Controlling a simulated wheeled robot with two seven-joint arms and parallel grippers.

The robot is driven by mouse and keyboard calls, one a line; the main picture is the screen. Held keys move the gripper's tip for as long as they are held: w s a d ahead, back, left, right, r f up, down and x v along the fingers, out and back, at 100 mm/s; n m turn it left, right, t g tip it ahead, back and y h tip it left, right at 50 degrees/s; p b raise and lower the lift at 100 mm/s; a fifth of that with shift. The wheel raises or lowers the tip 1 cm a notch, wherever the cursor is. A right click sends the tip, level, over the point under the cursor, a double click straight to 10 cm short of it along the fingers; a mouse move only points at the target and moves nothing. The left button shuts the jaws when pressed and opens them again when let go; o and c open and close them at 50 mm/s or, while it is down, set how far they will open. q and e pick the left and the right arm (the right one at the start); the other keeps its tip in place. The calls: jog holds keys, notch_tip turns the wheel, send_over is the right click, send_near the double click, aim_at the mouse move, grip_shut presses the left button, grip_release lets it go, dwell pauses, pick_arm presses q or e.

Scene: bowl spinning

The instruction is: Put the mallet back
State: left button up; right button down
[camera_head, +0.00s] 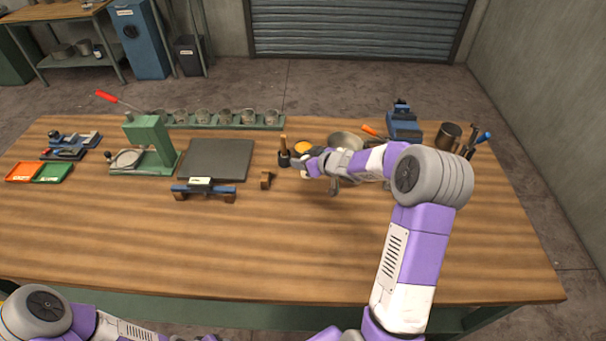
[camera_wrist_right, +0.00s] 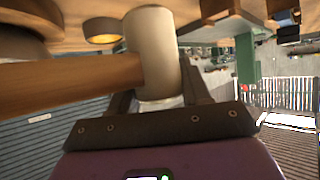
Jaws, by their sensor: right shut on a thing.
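The mallet has a pale grey cylindrical head (camera_wrist_right: 153,50) and a thick wooden handle (camera_wrist_right: 70,75) that runs to the left edge of the right wrist view. My right gripper (camera_head: 298,162) is shut on the mallet; in the wrist view the lower end of the head sits between its dark fingers. In the head view the gripper is over the middle-right of the bench, beside an upright wooden handle-like piece with a dark lower part (camera_head: 284,158). I cannot tell there whether that piece is the mallet. My left arm shows at the bottom left; its gripper is out of view.
A yellow-topped round pad (camera_head: 303,147) and a metal bowl (camera_head: 345,140) lie close to my right gripper. A small wooden block (camera_head: 266,180), a dark slab (camera_head: 216,160) and a green press (camera_head: 150,140) are to the left. The front of the bench (camera_head: 200,250) is clear.

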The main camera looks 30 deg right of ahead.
notch_tip(320, 180, down, 5)
jog(key=shift+w+r+b, duration=0.1)
jog(key=shift+w+b, duration=0.05)
jog(key=shift+b, duration=1.05)
jog(key=shift+a, duration=0.1)
jog(key=shift+f, duration=0.25)
jog(key=c, duration=0.5)
grip_release()
jog(key=shift+r, duration=0.15)
jog(key=shift+s+r, duration=0.2)
jog(key=shift+s, duration=0.05)
jog(key=p+v, duration=0.3)
jog(key=v, duration=0.8)
jog(key=shift+s+d, duration=0.2)
jog(key=shift+s, duration=0.1)
